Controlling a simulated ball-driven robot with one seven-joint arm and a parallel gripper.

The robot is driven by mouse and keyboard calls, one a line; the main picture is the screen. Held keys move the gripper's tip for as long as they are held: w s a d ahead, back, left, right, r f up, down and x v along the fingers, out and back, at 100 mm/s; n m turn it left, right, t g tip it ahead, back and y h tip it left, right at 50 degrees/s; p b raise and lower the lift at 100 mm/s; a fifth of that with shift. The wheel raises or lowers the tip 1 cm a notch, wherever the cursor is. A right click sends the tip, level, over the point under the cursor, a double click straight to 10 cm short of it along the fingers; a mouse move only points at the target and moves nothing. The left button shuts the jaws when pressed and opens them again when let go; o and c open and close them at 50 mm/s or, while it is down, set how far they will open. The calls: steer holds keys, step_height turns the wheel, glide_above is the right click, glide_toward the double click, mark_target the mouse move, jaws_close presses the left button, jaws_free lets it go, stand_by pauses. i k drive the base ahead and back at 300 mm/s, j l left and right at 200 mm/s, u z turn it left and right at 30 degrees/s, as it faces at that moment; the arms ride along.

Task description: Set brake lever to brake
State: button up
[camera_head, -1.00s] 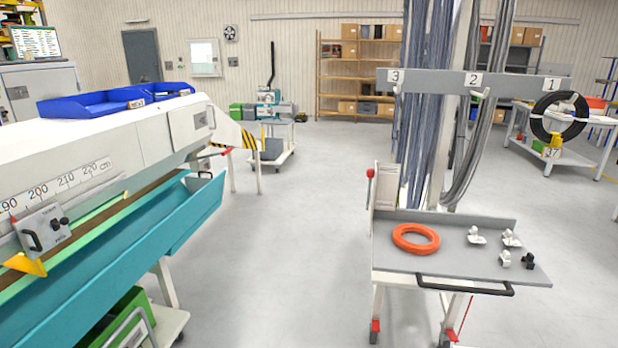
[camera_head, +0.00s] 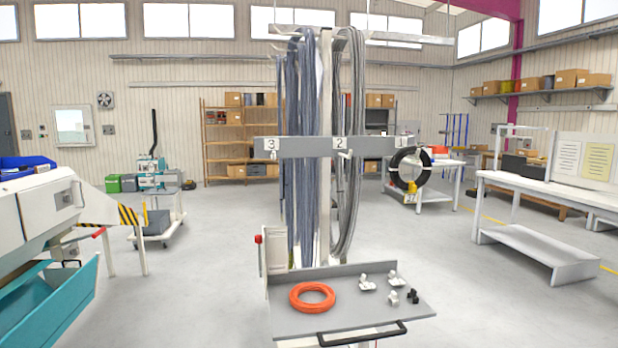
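No part labelled as the brake lever can be read in this view. A red-knobbed lever (camera_head: 258,239) stands upright at the left side of the cable cart (camera_head: 345,319), beside a pale panel (camera_head: 276,250). A red handle (camera_head: 93,234) also shows at the end of the white machine on the left. I cannot tell which of these is the brake lever. The cart's feet are out of the picture. My gripper is not in view.
The cart carries an orange cable ring (camera_head: 312,308), small white and black fittings and a black front handle (camera_head: 362,335). Grey cables hang above it on a numbered rack (camera_head: 300,146). The teal trough (camera_head: 50,313) is at left, a white bench (camera_head: 535,195) at right. Floor between is clear.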

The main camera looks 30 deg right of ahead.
mark_target(258, 238)
steer(key=i+j, duration=0.35)
steer(key=i, duration=0.2)
steer(key=i+j, duration=0.3)
steer(key=i, duration=0.25)
steer(key=i+j, duration=0.35)
steer(key=i, duration=0.2)
steer(key=i+j, duration=0.35)
steer(key=i, duration=0.2)
steer(key=i+j+z, duration=0.1)
steer(key=i+j, duration=0.25)
steer(key=i, duration=0.25)
